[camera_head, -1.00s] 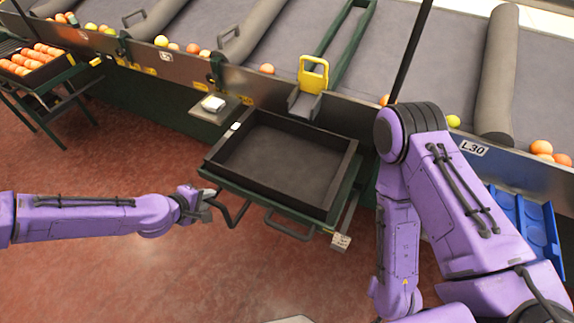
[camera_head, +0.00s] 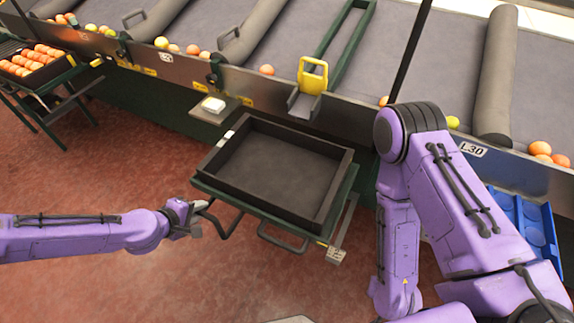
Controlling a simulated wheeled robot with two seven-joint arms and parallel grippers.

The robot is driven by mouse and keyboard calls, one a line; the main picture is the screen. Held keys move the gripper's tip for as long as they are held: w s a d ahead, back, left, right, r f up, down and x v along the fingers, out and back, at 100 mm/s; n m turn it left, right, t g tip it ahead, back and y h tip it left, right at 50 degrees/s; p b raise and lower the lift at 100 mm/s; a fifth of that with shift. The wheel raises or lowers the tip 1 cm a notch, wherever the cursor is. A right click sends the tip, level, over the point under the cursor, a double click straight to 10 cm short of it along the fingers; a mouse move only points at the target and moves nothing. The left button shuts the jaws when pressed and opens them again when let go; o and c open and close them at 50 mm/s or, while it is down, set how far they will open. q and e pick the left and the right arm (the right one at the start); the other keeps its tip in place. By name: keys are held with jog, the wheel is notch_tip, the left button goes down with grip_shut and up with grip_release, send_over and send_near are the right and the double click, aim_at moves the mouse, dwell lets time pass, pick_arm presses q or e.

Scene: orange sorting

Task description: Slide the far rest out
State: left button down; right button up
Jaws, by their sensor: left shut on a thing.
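A dark green rest (camera_head: 222,186) juts from the front of the sorting line at the centre, with an empty black tray (camera_head: 335,190) on it. A bent dark handle (camera_head: 225,228) sticks out at its left corner. A second handle (camera_head: 280,240) hangs at its front edge. My left gripper (camera_head: 198,220) is shut on the end of the bent handle, to the left of the rest. My right arm stands at the right, and its gripper is below the frame.
A small shelf with a white block (camera_head: 213,105) and a yellow-framed chute (camera_head: 312,76) are behind the tray. A crate of oranges (camera_head: 38,64) stands on a green stand at the far left. A blue tray (camera_head: 522,222) is at the right. Red floor lies clear in front.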

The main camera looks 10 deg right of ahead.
pick_arm(q)
jog(key=s+a+p, duration=0.1)
jog(key=s+a, duration=0.3)
jog(key=s, duration=0.1)
jog(key=shift+s+a+p, duration=0.15)
jog(key=shift+p, duration=0.25)
jog(key=c, duration=0.7)
grip_release()
notch_tip(320, 180, up, 7)
jog(key=p, duration=0.6)
